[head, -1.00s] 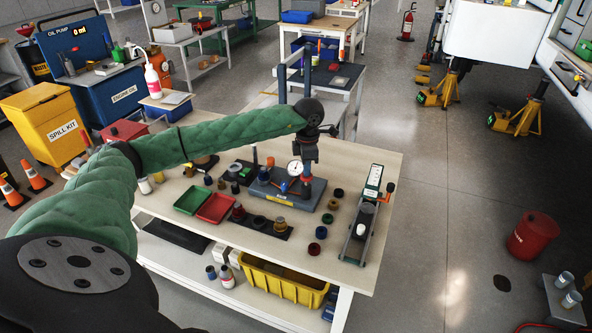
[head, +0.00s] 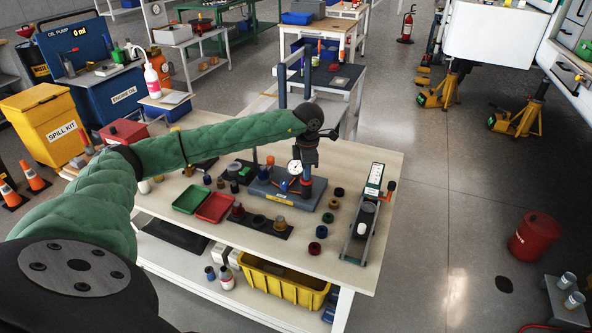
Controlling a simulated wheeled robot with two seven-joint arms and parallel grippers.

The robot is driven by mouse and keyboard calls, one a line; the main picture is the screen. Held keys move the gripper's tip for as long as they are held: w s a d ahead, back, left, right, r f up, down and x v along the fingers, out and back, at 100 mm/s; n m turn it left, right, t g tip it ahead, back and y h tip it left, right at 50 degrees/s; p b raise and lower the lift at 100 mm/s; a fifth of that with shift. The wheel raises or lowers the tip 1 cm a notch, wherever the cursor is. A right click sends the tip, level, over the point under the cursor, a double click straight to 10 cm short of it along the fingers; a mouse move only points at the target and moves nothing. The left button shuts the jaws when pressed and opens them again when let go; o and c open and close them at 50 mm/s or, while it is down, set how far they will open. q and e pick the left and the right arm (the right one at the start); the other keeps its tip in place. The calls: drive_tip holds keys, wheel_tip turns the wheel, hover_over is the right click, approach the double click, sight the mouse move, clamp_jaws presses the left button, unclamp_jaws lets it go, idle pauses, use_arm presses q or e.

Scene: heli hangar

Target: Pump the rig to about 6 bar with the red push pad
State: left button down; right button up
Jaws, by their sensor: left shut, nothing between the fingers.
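The rig stands on the pale workbench (head: 215,221). It has a grey-blue base (head: 318,190) with a yellow label and a round white gauge (head: 295,167). The gauge needle is too small to read. My left gripper (head: 307,164) points down over the rig, just right of the gauge, and is shut with nothing in it. The red push pad cannot be made out clearly; my gripper may cover it, and I cannot tell whether they touch. My right gripper is out of view.
Green (head: 188,200) and red (head: 215,207) trays lie left of the rig. Several small coloured rings and parts lie around it. A long grey device (head: 358,238) with a green and white panel stands at the bench's right end. A yellow crate (head: 282,284) sits on the lower shelf.

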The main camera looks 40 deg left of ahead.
use_arm(q)
drive_tip(key=shift+f, duration=0.4)
drive_tip(key=shift+r, duration=0.15)
drive_tip(key=shift+r+p, duration=0.35)
drive_tip(key=shift+r, duration=1)
drive_tip(key=shift+f+b, duration=0.95)
drive_tip(key=shift+f, duration=0.35)
drive_tip(key=shift+r, duration=0.1)
drive_tip(key=shift+r+p, duration=0.45)
drive_tip(key=shift+r, duration=0.85)
